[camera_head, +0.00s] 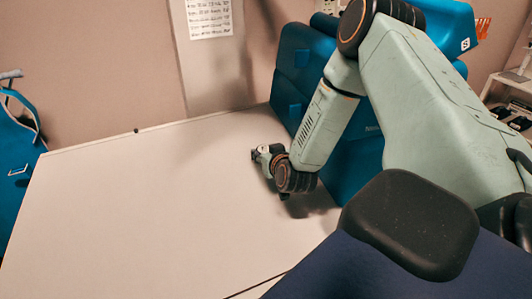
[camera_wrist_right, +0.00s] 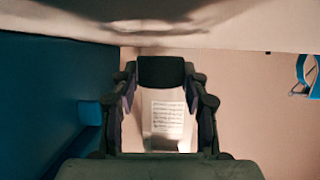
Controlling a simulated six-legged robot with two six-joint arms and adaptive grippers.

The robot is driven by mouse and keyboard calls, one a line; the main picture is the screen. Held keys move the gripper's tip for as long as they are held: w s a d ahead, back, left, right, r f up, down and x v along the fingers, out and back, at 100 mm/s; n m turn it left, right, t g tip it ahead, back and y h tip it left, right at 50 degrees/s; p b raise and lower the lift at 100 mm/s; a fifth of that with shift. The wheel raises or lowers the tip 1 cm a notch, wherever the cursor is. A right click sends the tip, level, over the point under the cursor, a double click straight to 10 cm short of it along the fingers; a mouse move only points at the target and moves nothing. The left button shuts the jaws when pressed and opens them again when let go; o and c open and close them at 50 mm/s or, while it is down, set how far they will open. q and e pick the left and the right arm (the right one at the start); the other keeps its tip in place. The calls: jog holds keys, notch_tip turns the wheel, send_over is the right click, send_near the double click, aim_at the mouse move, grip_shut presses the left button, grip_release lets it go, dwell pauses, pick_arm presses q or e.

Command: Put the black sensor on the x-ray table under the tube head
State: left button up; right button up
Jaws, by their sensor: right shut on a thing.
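My right gripper (camera_head: 264,157) reaches over the white tabletop (camera_head: 130,215) from the right in the head view, low above or at its surface near the blue unit. In the right wrist view the two fingers of my right gripper (camera_wrist_right: 161,85) are shut on the black sensor (camera_wrist_right: 161,71), a small dark block between the fingertips. In the head view the sensor (camera_head: 254,155) is only a small dark bit at the gripper's tip. I cannot tell whether it touches the table. I cannot make out the tube head. My left gripper is not in view.
A large blue unit (camera_head: 292,62) stands at the table's back right, close beside my right arm. A blue thing with a handle (camera_head: 16,150) is beyond the left edge. A printed sheet (camera_head: 209,17) hangs on the wall. The table's left and middle are clear.

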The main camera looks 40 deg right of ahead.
jog(key=shift+s+f, duration=0.1)
jog(key=shift+s, duration=0.05)
jog(key=o, duration=1.2)
jog(key=shift+f, duration=0.15)
jog(key=shift+d+r+p, duration=0.1)
jog(key=shift+r+p, duration=0.35)
jog(key=shift+s+r, duration=0.15)
jog(key=shift+s, duration=0.1)
jog(key=p+v, duration=0.1)
jog(key=v, duration=0.2)
jog(key=p+v, duration=0.1)
jog(key=v, duration=0.2)
jog(key=p+v, duration=0.1)
jog(key=v, duration=0.3)
jog(key=shift+w+r, duration=0.1)
jog(key=shift+r, duration=0.2)
jog(key=shift+s+p, duration=0.3)
jog(key=shift+p, duration=0.1)
jog(key=shift+s+r, duration=0.1)
